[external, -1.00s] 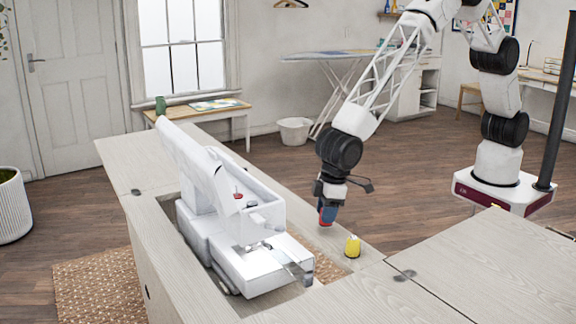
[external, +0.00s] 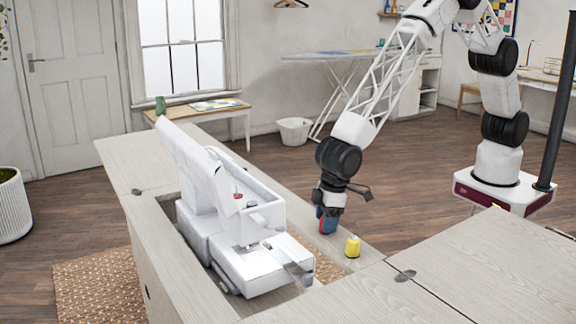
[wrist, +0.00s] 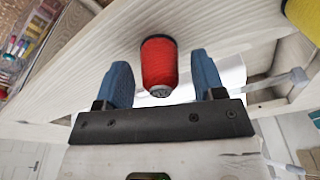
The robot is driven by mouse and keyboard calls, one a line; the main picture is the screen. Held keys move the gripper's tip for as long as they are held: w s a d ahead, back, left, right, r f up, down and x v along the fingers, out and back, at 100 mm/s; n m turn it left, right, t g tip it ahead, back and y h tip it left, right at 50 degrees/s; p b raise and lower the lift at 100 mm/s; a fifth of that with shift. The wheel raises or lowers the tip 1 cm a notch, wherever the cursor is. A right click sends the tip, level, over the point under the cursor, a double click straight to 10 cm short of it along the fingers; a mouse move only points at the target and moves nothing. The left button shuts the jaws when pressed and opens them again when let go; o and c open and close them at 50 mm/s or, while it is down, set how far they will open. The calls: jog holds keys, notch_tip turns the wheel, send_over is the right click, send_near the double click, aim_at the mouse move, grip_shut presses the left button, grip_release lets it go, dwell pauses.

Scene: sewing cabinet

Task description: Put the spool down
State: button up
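The red spool (wrist: 159,63) shows in the wrist view between my gripper's (wrist: 160,58) two blue fingers. A gap is visible on each side of the spool, so my gripper is open around it. The spool's far end appears to rest on the pale wooden cabinet top (wrist: 215,25). In the external view my gripper (external: 328,221) is low over the strip of cabinet top right of the sewing machine, and its blue fingers mostly hide the spool.
A yellow spool (external: 352,246) stands on the wood just to the right; its edge also shows in the wrist view (wrist: 305,15). The white sewing machine (external: 245,225) sits in the cabinet opening to the left. The tabletop (external: 460,270) at right is clear.

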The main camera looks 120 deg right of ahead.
jog(key=shift+r, duration=0.1)
notch_tip(320, 180, up, 12)
jog(key=s, duration=0.1)
jog(key=shift+s+a, duration=0.3)
jog(key=shift+s, duration=0.05)
dwell(0.5)
dwell(0.6)
